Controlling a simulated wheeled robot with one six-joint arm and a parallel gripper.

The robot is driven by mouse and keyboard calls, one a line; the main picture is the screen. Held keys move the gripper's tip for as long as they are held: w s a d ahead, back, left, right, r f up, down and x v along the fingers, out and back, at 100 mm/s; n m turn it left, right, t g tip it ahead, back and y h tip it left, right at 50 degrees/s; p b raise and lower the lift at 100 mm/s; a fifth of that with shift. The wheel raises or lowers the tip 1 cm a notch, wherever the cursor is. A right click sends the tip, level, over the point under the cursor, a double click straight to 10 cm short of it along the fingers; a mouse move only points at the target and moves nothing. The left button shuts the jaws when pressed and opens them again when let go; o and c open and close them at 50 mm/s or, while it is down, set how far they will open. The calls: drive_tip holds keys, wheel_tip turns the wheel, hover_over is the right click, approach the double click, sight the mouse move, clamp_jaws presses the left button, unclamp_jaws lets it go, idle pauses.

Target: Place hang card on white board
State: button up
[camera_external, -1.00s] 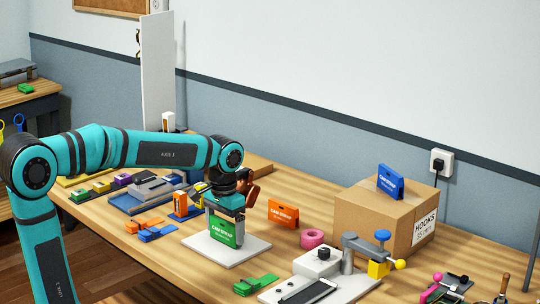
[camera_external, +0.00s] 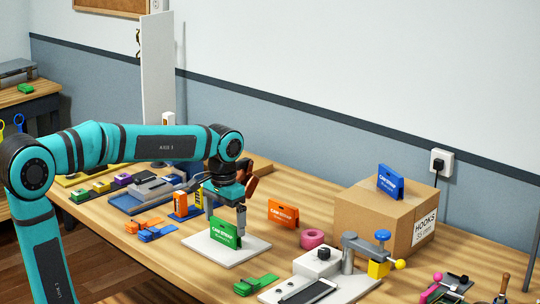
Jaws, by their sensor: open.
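A green hang card (camera_external: 225,232) with white lettering stands upright on a flat white board (camera_external: 250,246) on the workbench. My gripper (camera_external: 226,214) is open, with its fingers pointing down at the top of the green card. One finger shows at the card's right edge and the other at its upper left. The card's top edge is partly hidden by my gripper. I cannot tell whether a finger touches the card.
An orange card (camera_external: 283,213) and a pink tape roll (camera_external: 312,238) stand to the right. A cardboard box (camera_external: 375,218) carries a blue card (camera_external: 390,181). Green straps (camera_external: 256,284) lie in front, and orange and blue straps (camera_external: 150,227) lie left.

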sight(224, 222)
wheel_tip(224, 222, up, 9)
idle(0.3)
drive_tip(key=shift+a+r, duration=0.1)
drive_tip(key=w+a+r+n+t+h, duration=0.2)
drive_tip(key=w+a+t, duration=0.15)
drive_tip(key=a, duration=0.55)
drive_tip(key=w+a+r+n+t+h, duration=0.15)
drive_tip(key=a+t, duration=0.25)
drive_tip(key=a, duration=0.6)
drive_tip(key=s+a+r+n+t+y, duration=0.1)
drive_tip(key=s+a+r+n+t, duration=0.1)
drive_tip(key=a+t, duration=0.3)
drive_tip(key=s+a+r+n+t+y, duration=0.2)
drive_tip(key=s+a+r+n+t, duration=0.1)
drive_tip(key=a, duration=0.9)
drive_tip(key=shift+s+a+r+t, duration=0.3)
drive_tip(key=shift+s+r+t, duration=0.15)
drive_tip(key=shift+s+t, duration=0.65)
